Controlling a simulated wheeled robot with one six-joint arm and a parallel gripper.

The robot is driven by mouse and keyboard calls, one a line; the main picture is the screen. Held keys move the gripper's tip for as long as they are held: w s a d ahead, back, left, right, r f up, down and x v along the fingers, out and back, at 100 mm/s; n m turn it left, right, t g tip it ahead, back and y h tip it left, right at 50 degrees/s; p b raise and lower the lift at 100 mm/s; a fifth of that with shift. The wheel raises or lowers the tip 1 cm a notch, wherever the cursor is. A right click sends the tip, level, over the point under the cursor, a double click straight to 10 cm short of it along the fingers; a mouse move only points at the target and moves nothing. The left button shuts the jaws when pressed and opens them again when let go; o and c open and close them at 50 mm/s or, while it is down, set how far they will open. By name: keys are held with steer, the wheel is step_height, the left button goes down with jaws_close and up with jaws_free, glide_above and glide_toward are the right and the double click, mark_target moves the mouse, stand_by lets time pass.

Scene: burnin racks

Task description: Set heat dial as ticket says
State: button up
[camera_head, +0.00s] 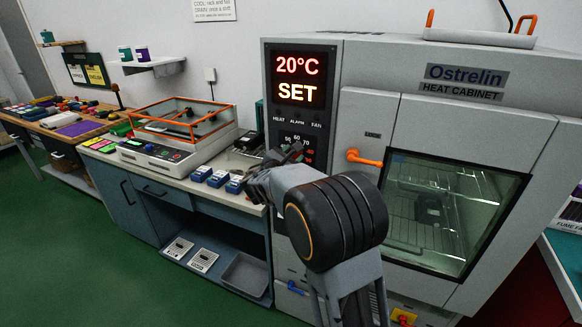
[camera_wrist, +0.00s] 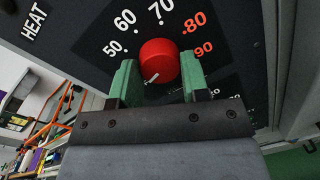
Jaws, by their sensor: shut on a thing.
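The red heat dial (camera_wrist: 160,62) sits on the black panel of the heat cabinet (camera_head: 455,52). My gripper (camera_wrist: 159,72) is shut on it, with a green finger on either side. The dial's white mark shows at its lower left, short of the 50. The printed scale (camera_wrist: 124,20) runs 50, 60, 70 in white, then 80 and 90 in red. In the head view my gripper (camera_head: 285,156) is at the panel and hides the dial. The display (camera_head: 299,80) reads 20°C and SET. I cannot make out a readable ticket.
The cabinet door with its window (camera_head: 455,205) and orange handle (camera_head: 364,158) is right of my arm. A bench (camera_head: 160,175) on the left holds a tester with an orange-framed lid (camera_head: 181,120) and several blue-and-white blocks (camera_head: 218,179). The green floor at left is clear.

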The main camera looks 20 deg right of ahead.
steer(key=m+b, duration=0.1)
steer(key=b, duration=0.1)
steer(key=m+b, duration=0.2)
steer(key=b, duration=0.1)
steer(key=shift+f, duration=0.25)
steer(key=shift+r+m+b, duration=0.15)
steer(key=shift+m+b, duration=0.55)
steer(key=shift+b, duration=0.2)
steer(key=shift+r, duration=0.1)
steer(key=o, duration=0.9)
steer(key=shift+o, duration=0.2)
steer(key=shift+s+a, duration=0.1)
steer(key=b+v, duration=0.1)
steer(key=v, duration=1.2)
steer(key=shift+s+r, duration=0.25)
steer(key=shift+s, duration=0.05)
steer(key=shift+a, duration=0.1)
